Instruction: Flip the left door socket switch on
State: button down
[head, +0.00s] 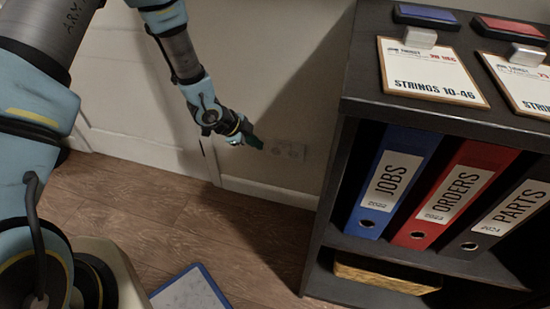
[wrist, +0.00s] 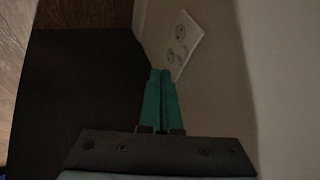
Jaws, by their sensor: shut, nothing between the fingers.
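A pale double socket plate (head: 289,151) is low on the wall, left of the dark shelf unit. It also shows in the wrist view (wrist: 181,45), with two round outlets. Its switches are too small and dim to make out. My gripper (head: 259,145) is just left of the plate in the head view. In the wrist view its two green fingers (wrist: 160,72) are together, with nothing between them. Their tips overlap the lower edge of the plate in the picture. I cannot tell whether they touch it.
The dark shelf unit (head: 328,200) stands close on the right, with several binders such as the blue one (head: 384,182). A white door (head: 140,110) is on the left. A blue-edged board (head: 190,290) lies on the wooden floor (head: 150,215).

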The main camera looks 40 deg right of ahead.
aim_at(280, 146)
jog(key=shift+a+f+b, duration=0.1)
jog(key=shift+b, duration=0.2)
jog(key=shift+s, duration=0.1)
jog(key=w+d+f+b, duration=0.1)
jog(key=d+f, duration=0.7)
jog(key=d, duration=0.1)
jog(key=shift+w+f+b, duration=0.3)
jog(key=shift+f+b, duration=0.05)
jog(key=shift+b, duration=0.05)
jog(key=shift+w+d, duration=0.1)
jog(key=shift+d, duration=0.1)
dwell(0.4)
